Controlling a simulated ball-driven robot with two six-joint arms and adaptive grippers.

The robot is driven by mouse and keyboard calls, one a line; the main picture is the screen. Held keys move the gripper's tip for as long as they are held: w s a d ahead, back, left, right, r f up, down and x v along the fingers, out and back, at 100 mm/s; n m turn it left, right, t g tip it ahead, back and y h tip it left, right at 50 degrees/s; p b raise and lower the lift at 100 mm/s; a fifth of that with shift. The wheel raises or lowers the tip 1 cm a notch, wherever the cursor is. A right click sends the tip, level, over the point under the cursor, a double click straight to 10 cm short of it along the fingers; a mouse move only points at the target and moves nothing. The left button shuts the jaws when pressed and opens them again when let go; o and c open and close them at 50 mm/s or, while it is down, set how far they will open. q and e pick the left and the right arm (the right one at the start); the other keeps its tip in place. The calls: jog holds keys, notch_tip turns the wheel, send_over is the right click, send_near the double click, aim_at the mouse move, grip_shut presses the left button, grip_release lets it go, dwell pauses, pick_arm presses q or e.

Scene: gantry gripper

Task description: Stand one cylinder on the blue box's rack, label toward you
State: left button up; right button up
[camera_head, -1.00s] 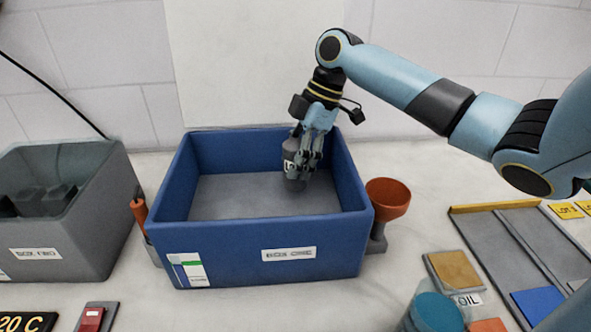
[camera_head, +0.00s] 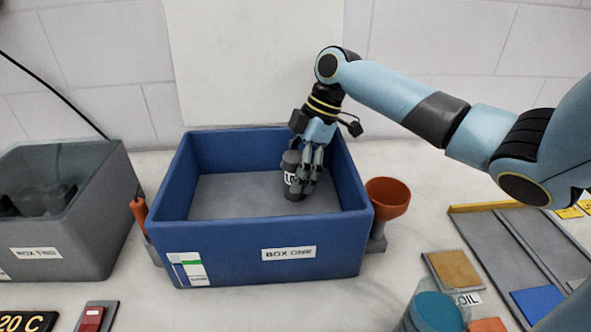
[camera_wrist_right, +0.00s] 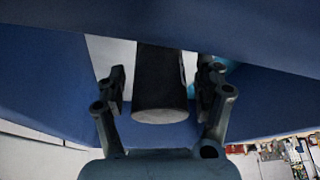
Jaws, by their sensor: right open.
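The blue box (camera_head: 230,238), labelled BOX ONE, stands open in the middle of the head view. A dark grey cylinder (camera_head: 290,178) with a white label band stands about upright inside it, toward the right, with part of the label's lettering facing me. My right gripper (camera_head: 306,184) reaches down into the box at the cylinder's right side and partly hides it. In the right wrist view the cylinder (camera_wrist_right: 160,90) lies between the open fingers (camera_wrist_right: 162,95), with gaps on both sides. I cannot make out a separate rack on the box floor. My left gripper is not in view.
A grey box (camera_head: 85,235) with dark pieces inside stands at left. An orange funnel (camera_head: 388,198) stands close to the blue box's right wall. Trays and coloured plates lie at right, a teal-topped jar (camera_head: 437,312) at front. The box's left floor is clear.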

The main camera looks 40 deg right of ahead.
jog(key=v, duration=1.2)
